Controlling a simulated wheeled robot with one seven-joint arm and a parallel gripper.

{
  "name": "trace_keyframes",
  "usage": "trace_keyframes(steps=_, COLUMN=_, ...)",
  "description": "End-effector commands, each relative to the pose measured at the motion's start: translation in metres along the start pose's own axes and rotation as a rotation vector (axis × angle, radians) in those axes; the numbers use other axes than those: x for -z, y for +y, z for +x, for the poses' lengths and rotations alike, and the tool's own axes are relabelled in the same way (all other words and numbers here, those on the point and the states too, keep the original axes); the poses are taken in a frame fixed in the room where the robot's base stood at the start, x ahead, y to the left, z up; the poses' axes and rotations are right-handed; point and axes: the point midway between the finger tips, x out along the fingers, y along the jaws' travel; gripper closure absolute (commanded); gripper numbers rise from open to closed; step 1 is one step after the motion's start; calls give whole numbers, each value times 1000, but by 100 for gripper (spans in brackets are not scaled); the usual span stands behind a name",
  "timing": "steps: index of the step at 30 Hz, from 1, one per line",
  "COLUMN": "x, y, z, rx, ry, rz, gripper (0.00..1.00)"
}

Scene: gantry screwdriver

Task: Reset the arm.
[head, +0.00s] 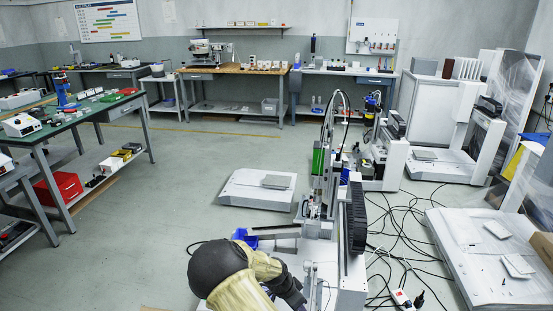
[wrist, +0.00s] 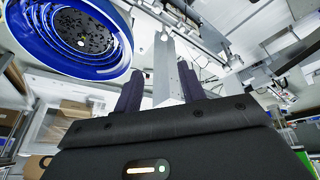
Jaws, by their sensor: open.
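My gripper (wrist: 160,82) shows in the wrist view with its two dark fingers apart. A grey metal bar (wrist: 166,65) shows between and beyond the fingers; I cannot tell how near it is, and nothing is visibly gripped. In the head view my own arm, black and beige, fills the bottom middle and hides the gripper. The gantry screwdriver (head: 318,165) stands just right of and beyond my arm, with a green part and black hoses on its upright.
A blue-rimmed round bowl (wrist: 112,62) is at upper left in the wrist view. A black cable chain (head: 356,215) stands beside the gantry. Loose cables (head: 405,235) cover the floor at right. A green-topped bench (head: 70,118) is at left. Floor between bench and gantry is mostly clear.

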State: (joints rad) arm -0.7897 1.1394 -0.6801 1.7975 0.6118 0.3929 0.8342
Motion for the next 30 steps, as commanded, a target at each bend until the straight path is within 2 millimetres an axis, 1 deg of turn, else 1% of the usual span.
trace_keyframes(steps=1, x=5, y=6, z=-6, rx=0, ry=-20, rz=-2, gripper=60)
trace_keyframes(steps=5, x=13, y=24, z=-22, rx=3, ry=-81, rz=-41, gripper=60)
trace_keyframes(steps=16, x=29, y=79, z=-81, rx=80, ry=-227, rz=-221, gripper=60)
trace_keyframes(steps=22, x=36, y=110, z=-115, rx=151, ry=-264, rz=-343, gripper=60)
trace_keyframes(steps=30, x=41, y=153, z=-161, rx=253, ry=-257, rz=-527, gripper=60)
